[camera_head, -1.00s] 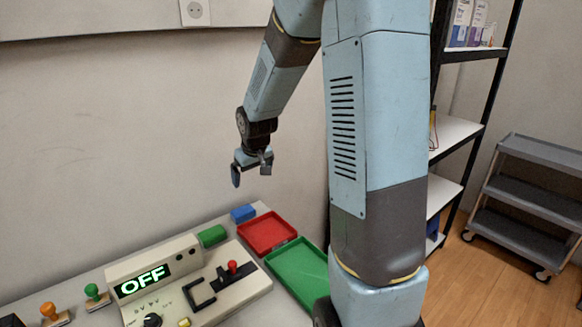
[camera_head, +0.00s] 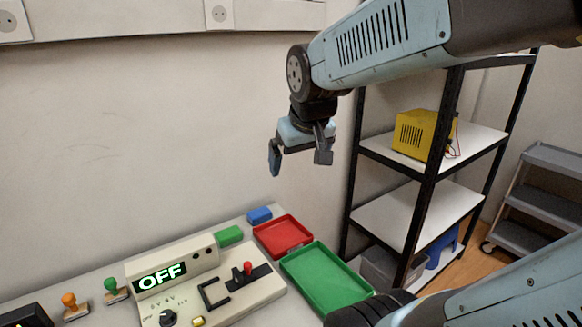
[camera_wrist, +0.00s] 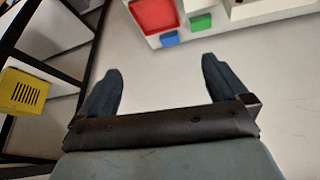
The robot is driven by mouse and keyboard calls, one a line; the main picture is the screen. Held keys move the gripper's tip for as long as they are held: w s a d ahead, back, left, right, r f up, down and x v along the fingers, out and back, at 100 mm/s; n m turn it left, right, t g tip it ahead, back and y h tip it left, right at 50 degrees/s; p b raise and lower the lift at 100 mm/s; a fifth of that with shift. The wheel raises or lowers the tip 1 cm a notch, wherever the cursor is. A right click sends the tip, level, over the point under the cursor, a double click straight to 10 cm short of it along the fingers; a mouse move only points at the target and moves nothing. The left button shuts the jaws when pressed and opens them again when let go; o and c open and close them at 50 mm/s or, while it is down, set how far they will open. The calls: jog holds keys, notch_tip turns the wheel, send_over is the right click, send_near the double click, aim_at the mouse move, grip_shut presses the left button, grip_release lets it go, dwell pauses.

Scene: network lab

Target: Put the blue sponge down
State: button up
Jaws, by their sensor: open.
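The blue sponge (camera_head: 259,215) lies on the table at the back, close to the wall, behind the red tray (camera_head: 283,236) and beside a green block (camera_head: 229,236). In the wrist view the blue sponge (camera_wrist: 169,39) shows beyond the fingertips, next to the red tray (camera_wrist: 155,14) and the green block (camera_wrist: 200,22). My gripper (camera_head: 299,160) is open and empty, high above the back of the table and apart from the sponge. It also shows in the wrist view (camera_wrist: 160,82) with nothing between its fingers.
A green tray (camera_head: 326,279) sits in front of the red one. A console (camera_head: 205,285) reading OFF, with a red-knobbed lever, stands to the left, beside two stamps (camera_head: 115,290). A black-framed shelf (camera_head: 420,215) with a yellow box (camera_head: 424,135) stands at the right.

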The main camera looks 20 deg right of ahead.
jog(key=s+r, duration=0.1)
jog(key=s, duration=0.6)
jog(key=shift+s+a+y, duration=0.25)
jog(key=shift+y, duration=0.05)
jog(key=shift+r, duration=0.1)
dwell(0.8)
